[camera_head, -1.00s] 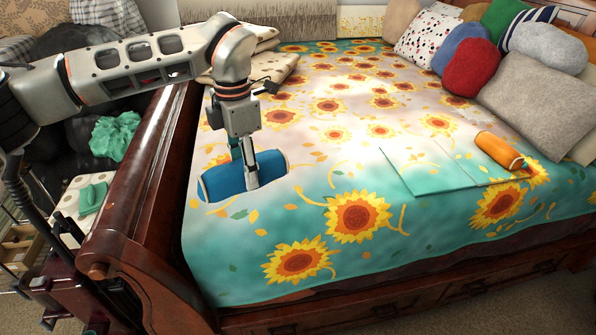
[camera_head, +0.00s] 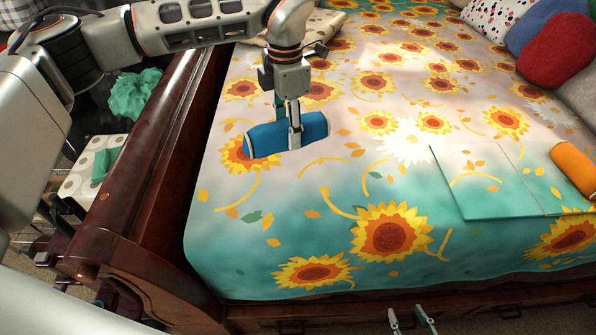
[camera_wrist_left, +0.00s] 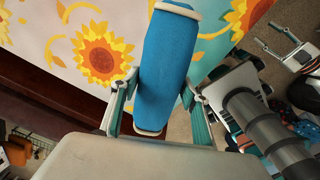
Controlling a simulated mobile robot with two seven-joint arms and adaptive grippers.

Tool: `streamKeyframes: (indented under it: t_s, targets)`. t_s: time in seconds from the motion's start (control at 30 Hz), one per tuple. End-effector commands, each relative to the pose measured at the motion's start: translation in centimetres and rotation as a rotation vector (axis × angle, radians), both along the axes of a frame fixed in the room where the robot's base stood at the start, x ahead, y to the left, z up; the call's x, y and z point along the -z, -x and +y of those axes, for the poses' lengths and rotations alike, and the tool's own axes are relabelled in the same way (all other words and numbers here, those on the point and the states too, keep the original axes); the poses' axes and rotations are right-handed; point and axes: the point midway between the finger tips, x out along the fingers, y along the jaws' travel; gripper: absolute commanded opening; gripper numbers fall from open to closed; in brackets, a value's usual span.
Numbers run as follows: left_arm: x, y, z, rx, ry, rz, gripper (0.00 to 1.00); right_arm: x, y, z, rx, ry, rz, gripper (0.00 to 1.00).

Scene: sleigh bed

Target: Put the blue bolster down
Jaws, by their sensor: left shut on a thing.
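The blue bolster (camera_head: 262,140) is a short blue cylinder with pale rims at its ends. My left gripper (camera_head: 292,140) is shut on it from above, one finger on each side. In the left wrist view the bolster (camera_wrist_left: 166,65) lies lengthwise between the two fingers of my left gripper (camera_wrist_left: 155,110). It is over the left part of the sunflower-patterned bed cover (camera_head: 330,215); I cannot tell whether it touches the cover. My right gripper (camera_head: 412,320) shows at the bottom edge of the head view, its fingers apart and empty.
An orange bolster (camera_head: 574,168) lies at the right beside a flat teal panel (camera_head: 480,185) on the bed. Red (camera_head: 555,50) and other cushions are at the upper right. The dark wooden footboard (camera_head: 150,180) rises at the left. The middle of the cover is clear.

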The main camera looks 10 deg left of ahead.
Motion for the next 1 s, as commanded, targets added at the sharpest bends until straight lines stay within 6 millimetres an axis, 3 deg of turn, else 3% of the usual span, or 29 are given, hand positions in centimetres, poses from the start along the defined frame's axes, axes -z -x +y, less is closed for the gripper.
streamKeyframes:
  t_s: [0.2,0.4,0.67,1.0]
  targets:
    - [5.6,0.1,0.0,0.0,0.001,0.004,0.21,0.3,0.1,0.1,0.0,0.0,0.003,0.4]
    - [9.4,0.0,0.0,0.0,0.001,0.002,0.21,0.1,-0.1,0.1,0.0,-0.002,-0.003,0.4]
    - [11.2,0.0,0.0,0.0,0.001,0.0,0.21,-0.3,-0.4,0.1,0.0,-0.004,-0.01,0.4]
    - [15.0,-0.1,0.0,0.001,0.001,-0.002,0.21,0.1,-0.3,0.1,0.001,-0.002,-0.007,0.4]
